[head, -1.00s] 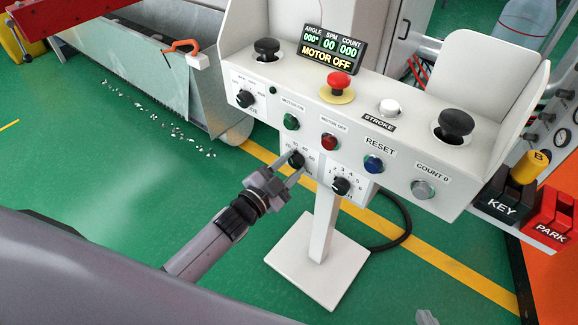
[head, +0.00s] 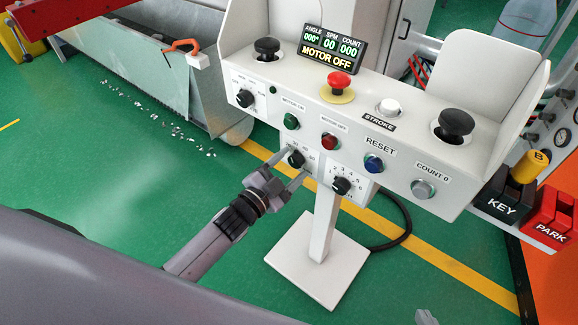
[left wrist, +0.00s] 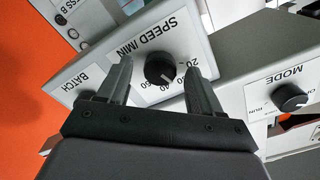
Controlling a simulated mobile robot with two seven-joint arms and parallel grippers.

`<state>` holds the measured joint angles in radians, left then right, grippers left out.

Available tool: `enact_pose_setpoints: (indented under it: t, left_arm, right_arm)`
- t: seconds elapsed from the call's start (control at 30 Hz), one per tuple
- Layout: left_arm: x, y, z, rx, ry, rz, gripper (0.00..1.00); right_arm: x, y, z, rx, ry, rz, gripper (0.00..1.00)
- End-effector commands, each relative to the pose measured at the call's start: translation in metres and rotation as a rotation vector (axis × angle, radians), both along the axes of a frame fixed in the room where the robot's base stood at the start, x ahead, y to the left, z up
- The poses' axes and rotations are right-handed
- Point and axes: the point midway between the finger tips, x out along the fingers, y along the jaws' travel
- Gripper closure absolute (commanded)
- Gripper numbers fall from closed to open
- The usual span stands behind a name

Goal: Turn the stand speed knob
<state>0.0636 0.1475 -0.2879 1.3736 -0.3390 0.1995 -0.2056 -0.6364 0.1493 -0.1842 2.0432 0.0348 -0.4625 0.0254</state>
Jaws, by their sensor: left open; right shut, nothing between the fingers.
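The stand speed knob (head: 296,159) is a small black round knob on a white dial plate, low on the left of the control box front. In the left wrist view the knob (left wrist: 160,68) sits under the upside-down label SPEED /MIN, its white mark facing the numbers at lower right. My left gripper (head: 292,165) is open in front of it. In the wrist view the fingers (left wrist: 160,82) lie one on each side of the knob, with a visible gap; contact cannot be told. Only a small grey tip of my right gripper (head: 427,317) shows at the bottom edge.
The mode knob (head: 244,98) is up and left; the batch knob (head: 341,186) is close on the right. Green, red and blue buttons sit just above. The white control box (head: 455,195) stands on a post (head: 322,225). Green floor is open at left.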

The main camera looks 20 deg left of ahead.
Motion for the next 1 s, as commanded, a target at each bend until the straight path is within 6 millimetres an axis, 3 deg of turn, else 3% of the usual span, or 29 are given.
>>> enact_pose_setpoints:
  t: [0.53,1.0]
  left_arm:
    - [-0.061,0.022,0.0,0.001,0.002,0.001,0.35]
    - [-0.066,0.024,0.0,0.0,0.001,0.001,0.35]
  right_arm:
    - [0.0,0.0,0.011,0.0,0.001,0.0,1.0]
    - [0.0,0.0,0.011,0.0,0.001,0.0,1.0]
